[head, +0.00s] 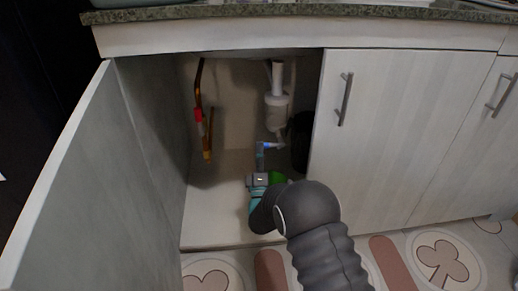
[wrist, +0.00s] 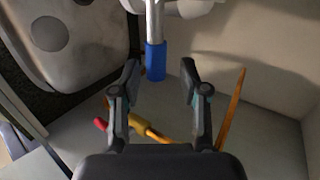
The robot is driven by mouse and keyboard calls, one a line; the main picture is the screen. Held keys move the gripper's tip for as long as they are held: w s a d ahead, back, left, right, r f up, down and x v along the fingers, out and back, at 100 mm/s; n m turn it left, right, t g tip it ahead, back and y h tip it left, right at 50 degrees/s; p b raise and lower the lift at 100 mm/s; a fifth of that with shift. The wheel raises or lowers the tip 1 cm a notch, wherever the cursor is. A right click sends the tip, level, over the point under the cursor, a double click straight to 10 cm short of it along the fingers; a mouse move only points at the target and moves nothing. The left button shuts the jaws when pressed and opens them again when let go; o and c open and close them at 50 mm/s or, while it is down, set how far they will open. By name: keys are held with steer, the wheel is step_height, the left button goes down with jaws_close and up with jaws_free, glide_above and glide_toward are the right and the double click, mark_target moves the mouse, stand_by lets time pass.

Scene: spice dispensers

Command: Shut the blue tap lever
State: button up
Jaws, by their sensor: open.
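The blue tap lever (wrist: 155,61) hangs from a grey metal stem in the wrist view. In the head view the blue lever (head: 260,150) shows small below the white pipe. My gripper (wrist: 160,82) is open, with one finger on each side of the lever's end in the picture. A gap shows on both sides, wider on the right, and I see no contact. How deep the lever sits between the fingers I cannot tell. In the head view my gripper (head: 258,177) is just below the lever, its fingers partly hidden by my wrist.
A copper pipe with a red part (head: 198,116) stands at the cabinet's left. A white drain pipe (head: 277,105) hangs above the lever, and a dark object (head: 301,140) stands to its right. The left cabinet door (head: 100,190) is open; the right door (head: 400,140) is closed.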

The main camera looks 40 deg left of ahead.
steer(key=v, duration=1)
steer(key=shift+s+d+f, duration=0.15)
steer(key=shift+s+d, duration=0.05)
steer(key=shift+s, duration=0.1)
